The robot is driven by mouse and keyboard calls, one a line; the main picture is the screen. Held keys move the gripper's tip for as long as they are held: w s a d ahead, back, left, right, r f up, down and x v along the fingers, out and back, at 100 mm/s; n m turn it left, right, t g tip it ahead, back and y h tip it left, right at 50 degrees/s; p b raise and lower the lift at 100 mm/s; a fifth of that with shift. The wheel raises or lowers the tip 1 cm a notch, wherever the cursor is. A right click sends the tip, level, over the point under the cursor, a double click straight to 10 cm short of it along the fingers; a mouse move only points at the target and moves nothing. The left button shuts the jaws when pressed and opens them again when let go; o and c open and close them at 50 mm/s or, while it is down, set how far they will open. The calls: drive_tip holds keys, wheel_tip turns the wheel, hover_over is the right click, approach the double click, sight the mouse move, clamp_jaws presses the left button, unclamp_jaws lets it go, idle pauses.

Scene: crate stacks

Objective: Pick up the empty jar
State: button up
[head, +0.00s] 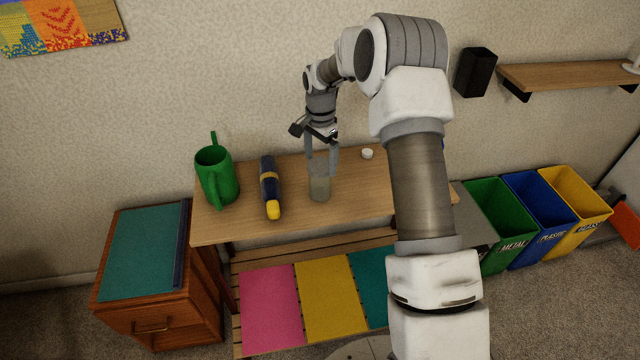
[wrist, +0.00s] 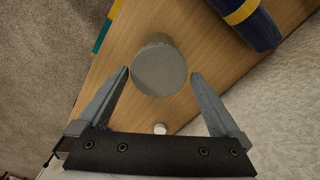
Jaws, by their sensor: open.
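The jar (head: 319,188) is a greyish, see-through cylinder standing upright on the wooden table (head: 235,226). In the wrist view the jar (wrist: 158,68) shows from above as a grey round top. My gripper (head: 321,168) is open, pointing down over the jar. In the wrist view its two fingertips (wrist: 158,72) lie to the left and right of the jar's near side. The left fingertip looks very close to the jar; I cannot tell if it touches. The right one is a little apart. Whether the jar is empty cannot be told.
Green, blue and yellow bins (head: 541,222) stand right of the table.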

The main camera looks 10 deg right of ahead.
sight(320, 178)
drive_tip(key=shift+s+a+f+b, duration=0.1)
drive_tip(key=shift+f+b, duration=0.5)
drive_tip(key=shift+f, duration=1.2)
drive_tip(key=shift+s+f+b, duration=0.1)
drive_tip(key=shift+f+b, duration=0.45)
drive_tip(key=shift+f, duration=1.2)
drive_tip(key=shift+c, duration=0.3)
drive_tip(key=c, duration=1.3)
drive_tip(key=shift+o, duration=0.2)
drive_tip(key=shift+r, duration=0.15)
